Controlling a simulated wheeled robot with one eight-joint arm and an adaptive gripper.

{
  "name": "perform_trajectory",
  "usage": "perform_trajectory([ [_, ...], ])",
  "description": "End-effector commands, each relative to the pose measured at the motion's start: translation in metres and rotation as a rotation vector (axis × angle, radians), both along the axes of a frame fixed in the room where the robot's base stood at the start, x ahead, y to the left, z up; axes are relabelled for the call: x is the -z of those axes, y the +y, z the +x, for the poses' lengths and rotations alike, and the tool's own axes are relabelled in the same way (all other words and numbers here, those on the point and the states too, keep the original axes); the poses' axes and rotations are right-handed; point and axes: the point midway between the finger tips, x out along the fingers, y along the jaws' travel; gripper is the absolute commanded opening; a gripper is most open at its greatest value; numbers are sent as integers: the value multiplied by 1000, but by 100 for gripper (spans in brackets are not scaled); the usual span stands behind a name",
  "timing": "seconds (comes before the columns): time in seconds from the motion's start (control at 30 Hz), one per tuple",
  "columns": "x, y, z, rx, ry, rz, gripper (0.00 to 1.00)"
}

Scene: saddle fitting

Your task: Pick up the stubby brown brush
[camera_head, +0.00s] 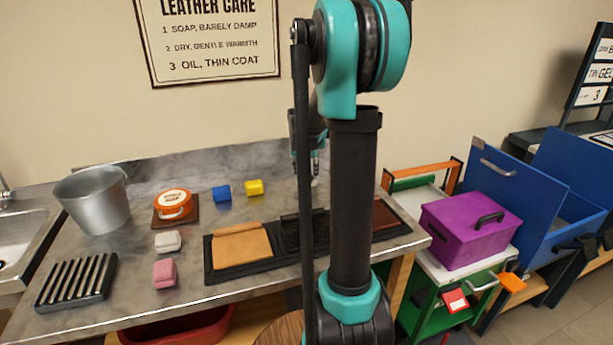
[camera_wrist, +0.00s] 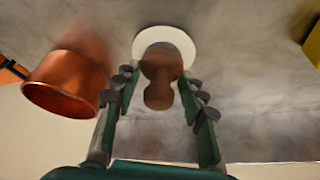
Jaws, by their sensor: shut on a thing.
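The stubby brown brush (camera_wrist: 160,72) shows in the wrist view as a short, rounded brown body with a pale round disc at its far end. My gripper (camera_wrist: 159,84) is shut on the brush, with a green finger with dark pads on each side of it. In the head view my gripper (camera_head: 313,160) is low over the back of the grey counter, partly hidden by my arm. The brush cannot be made out clearly there, and I cannot tell whether it touches the counter.
A copper pot (camera_wrist: 68,84) stands close to the left of my gripper in the wrist view. A yellow block (camera_head: 254,187) and a blue block (camera_head: 222,194) lie to the left. A black tray (camera_head: 216,273) is in front. A metal bucket (camera_head: 93,200) stands far left.

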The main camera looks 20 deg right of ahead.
Motion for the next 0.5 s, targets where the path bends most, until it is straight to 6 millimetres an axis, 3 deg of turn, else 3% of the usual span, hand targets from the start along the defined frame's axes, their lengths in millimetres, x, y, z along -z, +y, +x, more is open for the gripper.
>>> perform_trajectory([
  [0.27,-9,0,0,0,0,0,13],
  [0.5,-47,0,0,0,0,0,13],
])
